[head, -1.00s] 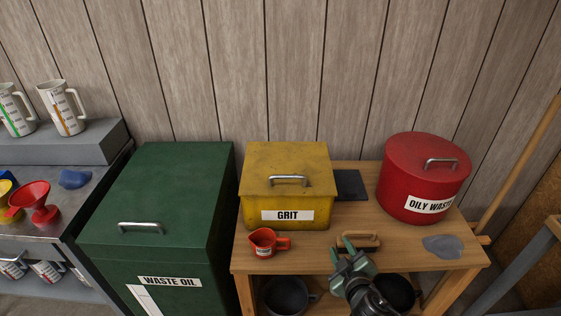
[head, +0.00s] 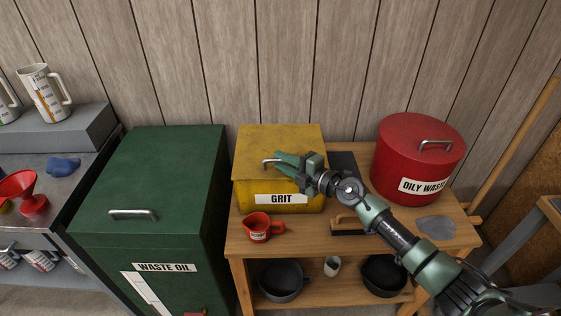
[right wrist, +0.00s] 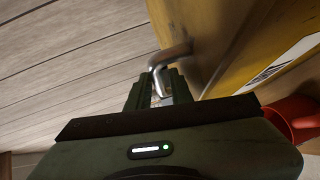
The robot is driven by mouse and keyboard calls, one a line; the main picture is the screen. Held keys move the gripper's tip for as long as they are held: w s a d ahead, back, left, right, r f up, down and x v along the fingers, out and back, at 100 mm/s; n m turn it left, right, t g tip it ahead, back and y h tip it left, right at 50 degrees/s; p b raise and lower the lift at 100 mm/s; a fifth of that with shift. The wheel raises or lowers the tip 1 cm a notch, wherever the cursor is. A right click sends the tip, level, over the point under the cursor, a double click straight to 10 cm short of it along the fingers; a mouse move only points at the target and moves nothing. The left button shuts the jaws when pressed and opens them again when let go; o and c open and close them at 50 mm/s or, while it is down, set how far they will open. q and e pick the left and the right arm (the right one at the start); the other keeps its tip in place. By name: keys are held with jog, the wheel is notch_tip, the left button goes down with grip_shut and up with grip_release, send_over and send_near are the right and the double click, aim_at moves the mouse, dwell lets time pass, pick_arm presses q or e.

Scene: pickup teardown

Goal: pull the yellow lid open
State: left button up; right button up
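The yellow bin labelled GRIT (head: 245,190) stands on the wooden bench with its yellow lid (head: 285,138) down. A metal bar handle (head: 267,163) is on the lid. My right gripper (head: 281,163) is at this handle, its green fingers covering the handle's right part. In the right wrist view the handle (right wrist: 172,55) runs in between the two fingertips (right wrist: 160,88). Whether the fingers press on it is not clear. My left gripper is not in view.
A red measuring jug (head: 257,226) stands in front of the bin. A red OILY WASTE can (head: 415,150) is at right and a green WASTE OIL bin (head: 150,180) at left. A wooden-handled brush (head: 345,222) and grey rag (head: 436,227) lie on the bench (head: 300,240).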

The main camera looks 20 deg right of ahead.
jog(key=shift+w+a, duration=0.2)
jog(key=shift+w, duration=0.2)
grip_shut()
jog(key=shift+f, duration=0.1)
dwell(1.1)
